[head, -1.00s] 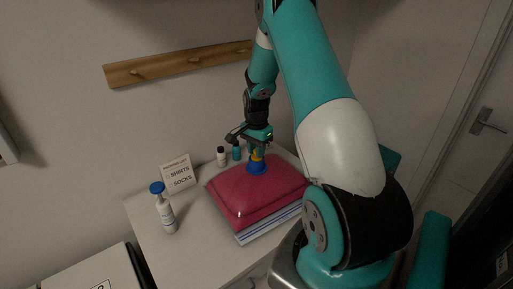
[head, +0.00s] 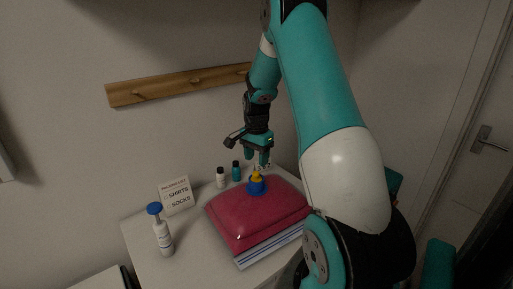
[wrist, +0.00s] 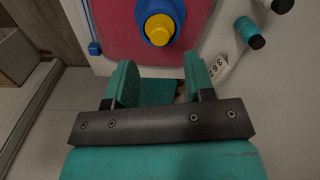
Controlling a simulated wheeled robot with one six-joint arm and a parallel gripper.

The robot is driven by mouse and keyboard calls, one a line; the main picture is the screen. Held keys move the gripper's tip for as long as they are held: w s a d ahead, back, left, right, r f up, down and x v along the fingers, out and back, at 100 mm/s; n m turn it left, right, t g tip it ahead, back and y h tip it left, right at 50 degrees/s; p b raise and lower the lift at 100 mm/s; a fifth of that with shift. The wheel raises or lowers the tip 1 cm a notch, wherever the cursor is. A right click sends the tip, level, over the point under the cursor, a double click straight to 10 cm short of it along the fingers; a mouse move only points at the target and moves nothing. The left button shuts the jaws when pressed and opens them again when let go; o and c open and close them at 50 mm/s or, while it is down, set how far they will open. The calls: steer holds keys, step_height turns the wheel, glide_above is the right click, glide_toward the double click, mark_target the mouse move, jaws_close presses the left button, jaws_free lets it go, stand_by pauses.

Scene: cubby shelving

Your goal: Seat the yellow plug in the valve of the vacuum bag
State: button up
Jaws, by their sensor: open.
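The yellow plug (head: 257,176) sits upright in the blue valve (head: 256,188) on top of the red vacuum bag (head: 255,217). In the wrist view the yellow plug (wrist: 159,29) shows inside the round blue valve (wrist: 176,10), with the red bag (wrist: 112,30) around it. How deep the plug sits is hard to tell. My gripper (head: 260,164) is open and empty, a little above the plug in the head view. In the wrist view my gripper's fingers (wrist: 160,82) are spread apart, with nothing between them, and the plug lies beyond their tips.
A white bottle with a blue cap (head: 162,232) stands at the left, before a packing sign (head: 177,196). Small white (head: 221,179) and teal (head: 236,172) bottles stand behind the bag. The white top (head: 195,250) is clear at front left. A wooden peg rail (head: 180,84) is on the wall.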

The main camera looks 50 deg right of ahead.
mark_target(256, 172)
step_height(256, 172, up, 7)
steer(key=b, duration=0.2)
steer(key=s+a+r+n+t+y, duration=0.1)
steer(key=s+a+r+n, duration=0.15)
steer(key=a+n, duration=0.7)
steer(key=s+a+r+n+y, duration=0.1)
steer(key=a+r+n, duration=0.25)
steer(key=a, duration=1.35)
steer(key=s+a+f+n+g+y+b, duration=0.1)
steer(key=s+a+n+y+b, duration=0.1)
steer(key=s+a+n, duration=1)
steer(key=s+a, duration=0.3)
steer(key=s, duration=0.2)
steer(key=shift+f, duration=0.4)
steer(key=shift+a+r, duration=0.1)
steer(key=shift+r, duration=0.2)
steer(key=shift+c, duration=0.6)
steer(key=shift+a, duration=0.1)
